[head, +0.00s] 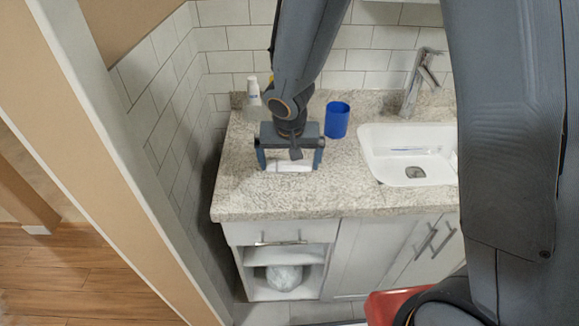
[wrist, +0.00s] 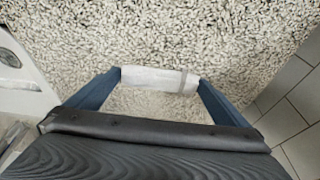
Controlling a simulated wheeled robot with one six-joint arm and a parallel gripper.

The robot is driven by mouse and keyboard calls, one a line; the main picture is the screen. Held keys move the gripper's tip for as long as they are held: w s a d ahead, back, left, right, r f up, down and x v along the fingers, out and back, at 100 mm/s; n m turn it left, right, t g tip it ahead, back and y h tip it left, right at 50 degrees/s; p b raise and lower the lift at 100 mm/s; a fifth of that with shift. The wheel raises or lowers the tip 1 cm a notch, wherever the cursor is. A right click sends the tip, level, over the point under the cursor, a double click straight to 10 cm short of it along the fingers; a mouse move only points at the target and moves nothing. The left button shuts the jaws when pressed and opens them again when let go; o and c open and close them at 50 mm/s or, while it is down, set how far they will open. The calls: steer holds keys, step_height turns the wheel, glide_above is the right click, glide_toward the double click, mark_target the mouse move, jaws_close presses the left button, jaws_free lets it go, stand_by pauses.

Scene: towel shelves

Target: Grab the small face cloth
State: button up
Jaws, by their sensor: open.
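A small white rolled cloth (head: 291,166) lies on the speckled stone counter (head: 240,185), left of the sink. It also shows in the wrist view (wrist: 158,79), as a pale roll with a greyish band near its right end. My gripper (head: 290,167) is open above the counter. In the wrist view my gripper (wrist: 159,80) has one fingertip near each end of the roll, which lies between them. I cannot tell whether either fingertip touches the cloth. The cloth is partly hidden by my gripper in the head view.
A blue cup (head: 337,120) stands close behind and right of my gripper. A white bottle (head: 253,88) stands at the back left. A white sink (head: 375,165) with a metal faucet (head: 420,80) is to the right. A tiled wall (head: 165,120) borders the left.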

steer(key=c, duration=0.7)
steer(key=shift+c, duration=0.2)
steer(key=shift+r, duration=0.1)
